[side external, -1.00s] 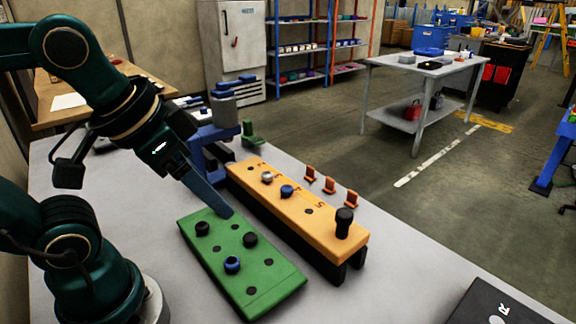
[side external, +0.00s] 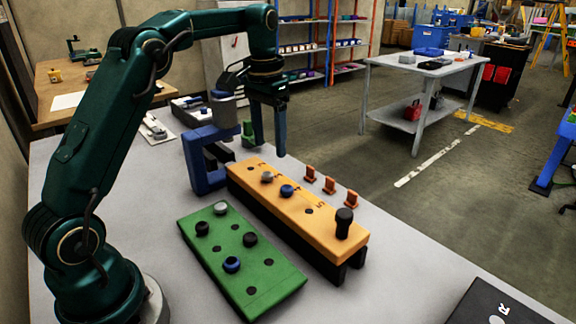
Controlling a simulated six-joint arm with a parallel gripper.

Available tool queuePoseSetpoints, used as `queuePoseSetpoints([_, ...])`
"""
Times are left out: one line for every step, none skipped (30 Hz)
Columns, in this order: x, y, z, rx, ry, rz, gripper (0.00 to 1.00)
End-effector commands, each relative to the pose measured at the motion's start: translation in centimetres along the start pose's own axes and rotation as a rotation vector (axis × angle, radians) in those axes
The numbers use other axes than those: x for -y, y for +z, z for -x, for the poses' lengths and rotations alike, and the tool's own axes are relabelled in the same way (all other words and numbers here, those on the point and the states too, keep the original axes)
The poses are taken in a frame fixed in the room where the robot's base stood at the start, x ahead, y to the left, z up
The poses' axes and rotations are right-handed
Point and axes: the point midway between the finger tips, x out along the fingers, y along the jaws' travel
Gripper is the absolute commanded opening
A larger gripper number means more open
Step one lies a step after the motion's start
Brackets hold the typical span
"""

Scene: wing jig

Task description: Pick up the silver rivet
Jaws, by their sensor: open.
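One silver rivet (side external: 267,177) sits in the orange block (side external: 322,236), near its far end. A second silver rivet (side external: 220,208) sits at the far end of the green block (side external: 268,278). My gripper (side external: 269,150) is open and points down. In the picture it is just above the silver rivet in the orange block, apart from it, with nothing seen between its fingers. A blue rivet (side external: 287,191) is beside that silver rivet in the orange block.
The green block also holds black rivets (side external: 250,240) and a blue rivet (side external: 232,264). A tall black knob (side external: 344,222) stands at the orange block's near end. Orange clips (side external: 329,185) stand along its right side. A blue clamp (side external: 205,165) stands at its far left.

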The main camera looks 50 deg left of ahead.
Motion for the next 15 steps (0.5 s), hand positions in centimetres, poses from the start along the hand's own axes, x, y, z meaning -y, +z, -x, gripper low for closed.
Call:
queuePoseSetpoints([0.4,0.0,-1.0,0.022,0.005,0.011,0.68])
queuePoseSetpoints([0.5,0.1,-1.4,0.033,0.008,0.015,0.68])
queuePoseSetpoints([0.7,0.2,-1.9,0.045,0.011,0.02,0.68])
queuePoseSetpoints([0.7,0.2,-2.1,0.052,0.013,0.022,0.68])
queuePoseSetpoints([0.8,0.3,-2.4,0.056,0.014,0.025,0.68])
queuePoseSetpoints([0.9,0.3,-2.6,0.059,0.014,0.028,0.68])
queuePoseSetpoints([1.0,0.3,-2.8,0.058,0.014,0.029,0.68])
queuePoseSetpoints([1.0,0.4,-3.0,0.058,0.014,0.03,0.68])
queuePoseSetpoints([0.9,0.4,-3.3,0.058,0.014,0.029,0.68])
queuePoseSetpoints([0.9,0.4,-3.6,0.059,0.014,0.029,0.68])
queuePoseSetpoints([0.9,0.4,-3.9,0.059,0.014,0.029,0.68])
queuePoseSetpoints([0.9,0.5,-4.3,0.06,0.014,0.029,0.68])
queuePoseSetpoints([0.9,0.5,-4.7,0.058,0.014,0.028,0.68])
queuePoseSetpoints([0.8,0.6,-5.0,0.059,0.014,0.028,0.68])
queuePoseSetpoints([0.8,0.6,-5.5,0.059,0.014,0.028,0.68])
